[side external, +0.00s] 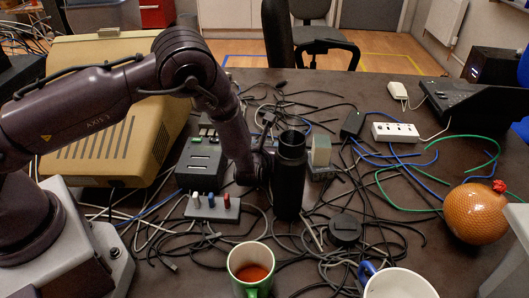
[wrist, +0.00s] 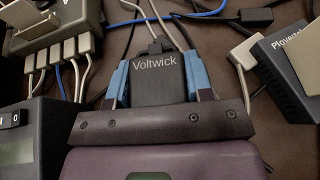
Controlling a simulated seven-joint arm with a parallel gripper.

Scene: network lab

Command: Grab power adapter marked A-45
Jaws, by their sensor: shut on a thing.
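In the wrist view, a black power adapter (wrist: 158,86) marked "Voltwick" sits between the two blue fingers of my gripper (wrist: 162,76). The fingers are shut on its left and right sides. A plug or cable end enters its far edge. No A-45 marking is readable on the face that shows. In the side view, the fingers and the held adapter are hidden behind a tall black cylinder (side external: 290,178); only my wrist shows to its left.
Tangled cables cover the table. A grey box (side external: 201,160) and a switch strip (side external: 212,207) stand left of the cylinder. A mug of reddish drink (side external: 250,268) and a white mug (side external: 395,285) are in front.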

